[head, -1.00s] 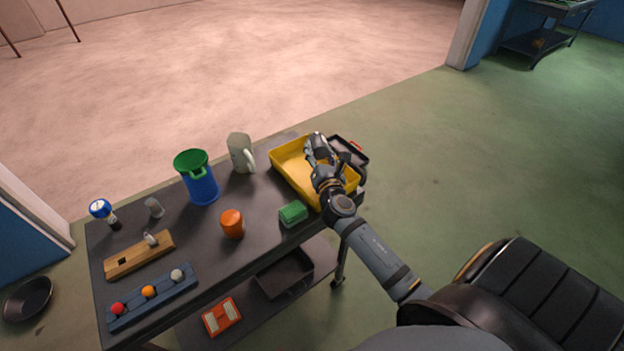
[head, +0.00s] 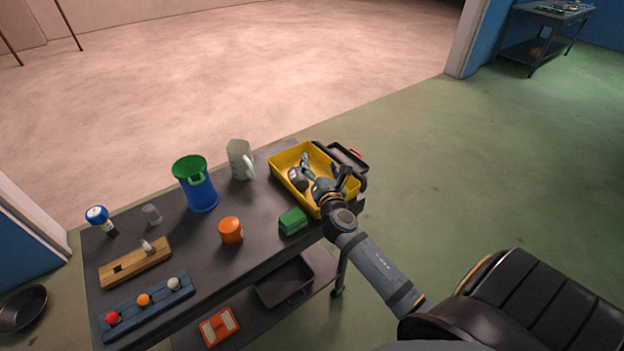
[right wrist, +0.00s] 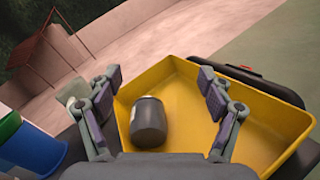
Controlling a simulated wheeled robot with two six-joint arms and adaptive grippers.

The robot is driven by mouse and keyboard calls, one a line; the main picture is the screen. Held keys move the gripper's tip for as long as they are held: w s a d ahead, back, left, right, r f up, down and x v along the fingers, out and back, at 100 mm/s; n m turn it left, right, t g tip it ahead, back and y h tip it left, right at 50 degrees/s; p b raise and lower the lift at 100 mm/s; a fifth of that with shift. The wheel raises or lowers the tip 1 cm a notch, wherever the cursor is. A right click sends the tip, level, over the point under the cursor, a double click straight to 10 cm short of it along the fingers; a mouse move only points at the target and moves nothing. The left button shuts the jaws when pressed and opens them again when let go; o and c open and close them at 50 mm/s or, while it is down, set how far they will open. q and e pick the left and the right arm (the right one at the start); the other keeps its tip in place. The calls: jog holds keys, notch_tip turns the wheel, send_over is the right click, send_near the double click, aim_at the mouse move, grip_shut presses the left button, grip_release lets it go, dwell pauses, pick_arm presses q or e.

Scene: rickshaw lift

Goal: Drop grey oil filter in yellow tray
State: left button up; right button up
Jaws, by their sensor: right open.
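The grey oil filter (right wrist: 148,122) is a dark grey cylinder with a lighter band, lying inside the yellow tray (right wrist: 255,100) in the right wrist view. The tray also shows in the head view (head: 290,155), at the far right corner of the table. My right gripper (right wrist: 158,85) is open, with its fingers spread apart on either side of the filter and clear space between them and it. In the head view my right gripper (head: 318,175) is over the tray and partly hides its inside. My left gripper is not in view.
On the dark table (head: 190,235) stand a blue bin with a green rim (head: 197,185), a pale jug (head: 240,160), an orange canister (head: 231,231) and a green box (head: 293,221). A black case (head: 350,157) lies behind the tray. The table's middle is mostly clear.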

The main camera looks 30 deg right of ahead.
jog(key=v, duration=1.1)
jog(key=shift+d, duration=0.1)
